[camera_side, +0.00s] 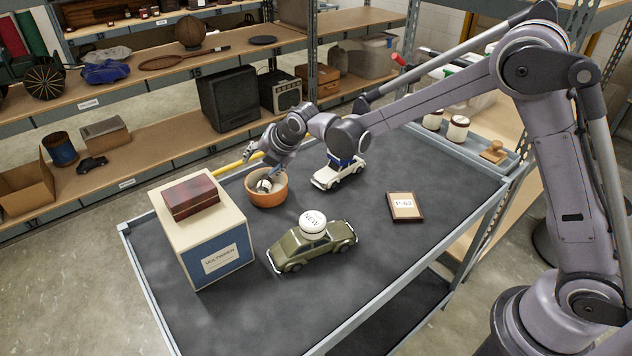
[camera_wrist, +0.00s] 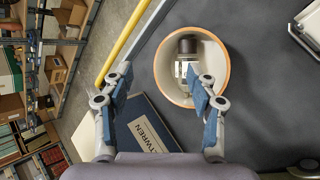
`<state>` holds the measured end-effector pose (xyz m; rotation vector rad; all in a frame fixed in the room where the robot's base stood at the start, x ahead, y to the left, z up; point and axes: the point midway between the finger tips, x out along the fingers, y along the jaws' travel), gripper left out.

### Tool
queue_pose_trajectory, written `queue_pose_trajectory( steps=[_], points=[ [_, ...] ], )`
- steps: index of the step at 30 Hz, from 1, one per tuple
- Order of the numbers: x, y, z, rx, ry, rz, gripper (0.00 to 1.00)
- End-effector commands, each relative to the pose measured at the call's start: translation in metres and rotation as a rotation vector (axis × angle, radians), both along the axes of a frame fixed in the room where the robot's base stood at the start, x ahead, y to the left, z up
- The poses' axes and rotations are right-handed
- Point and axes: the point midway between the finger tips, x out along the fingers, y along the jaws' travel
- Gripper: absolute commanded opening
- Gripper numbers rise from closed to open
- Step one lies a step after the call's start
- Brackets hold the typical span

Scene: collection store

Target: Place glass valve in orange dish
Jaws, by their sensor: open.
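The orange dish (camera_side: 268,200) stands on the dark cart top, behind and right of the tall box. The glass valve (camera_side: 264,186) is inside the dish, partly hidden by the dish wall and my gripper in the side view. In the wrist view the valve (camera_wrist: 187,58) shows a dark end and a pale body, inside the dish's orange rim (camera_wrist: 228,66). My gripper (camera_wrist: 160,85) is open, its two blue-padded fingers apart with nothing held between them. In the side view my gripper (camera_side: 270,172) is just above the dish; its fingertips are partly hard to make out.
A tall box (camera_side: 204,236) with a dark red case (camera_side: 190,197) on it stands left of the dish. A green toy car (camera_side: 312,245) with a round white tin is in front, a white toy car (camera_side: 337,174) to the right. A small framed label (camera_side: 405,207) lies farther right.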

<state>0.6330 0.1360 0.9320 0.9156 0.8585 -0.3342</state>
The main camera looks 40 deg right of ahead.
Motion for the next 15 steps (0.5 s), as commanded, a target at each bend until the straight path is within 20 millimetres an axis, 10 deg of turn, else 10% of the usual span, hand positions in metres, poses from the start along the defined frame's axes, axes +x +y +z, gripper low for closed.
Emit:
queue_pose_trajectory(
  steps=[15],
  points=[
    [-0.002, -0.001, 0.021, 0.008, 0.001, -0.011, 0.58]
  ],
)
